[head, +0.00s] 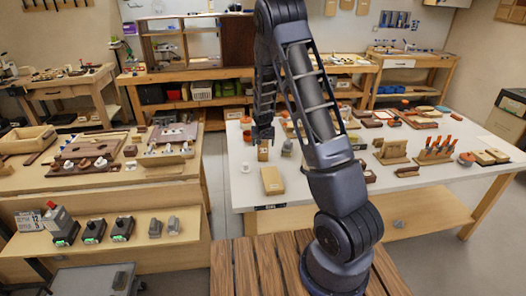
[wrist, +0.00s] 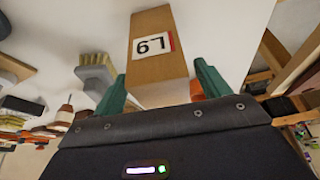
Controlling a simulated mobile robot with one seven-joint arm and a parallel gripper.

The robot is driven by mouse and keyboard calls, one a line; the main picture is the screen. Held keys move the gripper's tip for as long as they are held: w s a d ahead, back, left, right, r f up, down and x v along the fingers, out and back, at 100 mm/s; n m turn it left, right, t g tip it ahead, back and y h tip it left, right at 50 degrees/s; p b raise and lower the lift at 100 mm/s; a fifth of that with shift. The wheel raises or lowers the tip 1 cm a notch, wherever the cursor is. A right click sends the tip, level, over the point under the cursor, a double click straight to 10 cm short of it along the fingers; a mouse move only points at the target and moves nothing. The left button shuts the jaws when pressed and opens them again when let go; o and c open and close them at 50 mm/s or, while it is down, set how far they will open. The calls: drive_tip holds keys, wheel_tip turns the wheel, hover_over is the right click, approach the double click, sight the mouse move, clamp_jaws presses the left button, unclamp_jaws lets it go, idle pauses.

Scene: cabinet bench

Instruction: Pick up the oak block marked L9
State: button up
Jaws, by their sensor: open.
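The oak block marked L9 (wrist: 157,68) shows large in the wrist view, a tan block with a white label reading L9, upside down there. Its near end lies between the two green fingers of my gripper (wrist: 160,88). The fingers stand apart on either side of the block, and I cannot tell whether they touch it. In the head view, my gripper (head: 263,133) is low over the white table, just above the upright oak block (head: 263,153). The label does not read clearly in the head view.
A flat tan box (head: 272,181) lies on the white table (head: 236,170) in front of the block. A grey brush-like item (head: 287,148) stands close to its right. It also shows in the wrist view (wrist: 97,69). Several tools and wooden pieces cover the table's right side.

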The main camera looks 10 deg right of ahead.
drive_tip(key=shift+x, duration=0.85)
drive_tip(key=c, duration=1.2)
drive_tip(key=shift+r, duration=0.1)
